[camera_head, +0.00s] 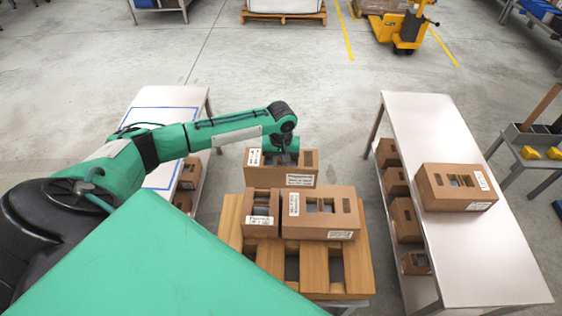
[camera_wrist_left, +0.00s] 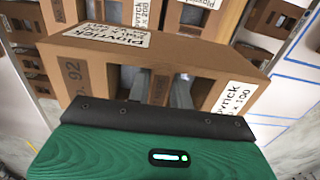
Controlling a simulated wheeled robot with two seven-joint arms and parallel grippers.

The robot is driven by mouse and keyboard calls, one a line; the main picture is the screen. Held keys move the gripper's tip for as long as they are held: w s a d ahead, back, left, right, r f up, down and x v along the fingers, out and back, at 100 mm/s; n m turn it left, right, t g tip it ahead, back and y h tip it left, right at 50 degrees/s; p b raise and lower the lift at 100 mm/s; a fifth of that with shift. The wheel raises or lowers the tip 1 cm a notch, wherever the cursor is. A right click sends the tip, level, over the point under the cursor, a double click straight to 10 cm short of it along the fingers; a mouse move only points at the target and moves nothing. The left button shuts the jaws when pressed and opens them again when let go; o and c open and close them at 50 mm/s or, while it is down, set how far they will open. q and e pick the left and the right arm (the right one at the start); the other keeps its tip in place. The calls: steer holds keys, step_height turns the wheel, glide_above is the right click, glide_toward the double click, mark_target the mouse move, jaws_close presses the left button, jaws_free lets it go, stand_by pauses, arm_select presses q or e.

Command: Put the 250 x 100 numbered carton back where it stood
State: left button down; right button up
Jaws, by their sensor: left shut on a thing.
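My left gripper (camera_head: 281,157) is shut on a brown carton (camera_head: 255,177) at the far side of the wooden pallet (camera_head: 229,222). The held carton has white labels and cut-out openings. It also shows in the left wrist view (camera_wrist_left: 205,54), with "92" on one face and a label ending in "x 100"; the rest of the print is partly hidden or hard to read. The gripper fingers (camera_wrist_left: 158,92) reach into its openings. I cannot tell whether its underside touches the pallet. My right gripper is not in view.
Two more cartons stand on the pallet, a small one (camera_head: 262,228) and a wider one (camera_head: 330,228). The right table (camera_head: 440,135) bears one carton (camera_head: 432,196), with several cartons beneath. The left table (camera_head: 168,98) has a blue outline and bare top. A yellow truck (camera_head: 400,30) stands behind.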

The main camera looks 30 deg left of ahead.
mark_target(281, 184)
arm_select(q)
steer(key=shift+f, duration=0.1)
steer(key=shift+f+b, duration=0.85)
steer(key=shift+f, duration=1.65)
steer(key=shift+f+b, duration=1.15)
steer(key=shift+f, duration=1.95)
steer(key=shift+f, duration=0.3)
steer(key=c, duration=1.2)
jaws_free()
steer(key=shift+o, duration=0.2)
